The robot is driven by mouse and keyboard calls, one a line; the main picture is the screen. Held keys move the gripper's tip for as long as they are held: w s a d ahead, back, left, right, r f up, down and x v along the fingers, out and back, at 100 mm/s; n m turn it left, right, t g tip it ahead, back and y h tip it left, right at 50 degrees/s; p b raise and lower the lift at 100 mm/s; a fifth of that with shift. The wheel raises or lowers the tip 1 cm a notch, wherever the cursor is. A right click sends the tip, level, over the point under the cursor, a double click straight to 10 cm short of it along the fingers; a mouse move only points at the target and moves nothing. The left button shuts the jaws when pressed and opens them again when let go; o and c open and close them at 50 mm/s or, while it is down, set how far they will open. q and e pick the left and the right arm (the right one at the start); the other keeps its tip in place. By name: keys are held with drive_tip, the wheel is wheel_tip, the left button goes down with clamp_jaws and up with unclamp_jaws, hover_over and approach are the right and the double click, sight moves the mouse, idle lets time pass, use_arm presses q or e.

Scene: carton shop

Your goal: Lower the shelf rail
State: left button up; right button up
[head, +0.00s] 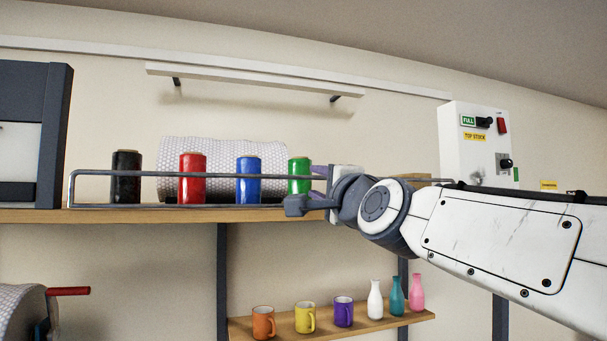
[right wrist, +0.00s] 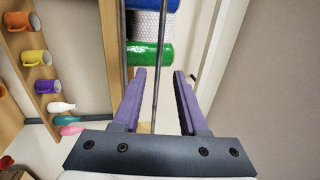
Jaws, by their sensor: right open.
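The shelf rail (head: 120,172) is a grey wire guard raised along the front edge of the upper wooden shelf (head: 130,215), in front of the spools. My right gripper (head: 318,180) is at the rail toward its right part, beside the green spool (head: 299,168). In the right wrist view its purple fingers (right wrist: 160,73) are open, with one bar of the rail (right wrist: 158,35) running between them and a gap showing on each side. My arm and gripper hide part of the rail's right end. My left gripper is not in view.
Black (head: 126,165), red (head: 192,170) and blue (head: 248,172) spools stand behind the rail, before a patterned roll (head: 220,150). A lower shelf (head: 400,322) holds mugs and bottles. A white control box (head: 475,130) is on the wall at right.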

sight(304, 178)
drive_tip(key=p+x, duration=0.2)
drive_tip(key=x, duration=0.5)
drive_tip(key=shift+w, duration=0.25)
drive_tip(key=shift+w+a+p, duration=0.25)
drive_tip(key=shift+w+p, duration=0.15)
drive_tip(key=shift+w, duration=0.15)
clamp_jaws()
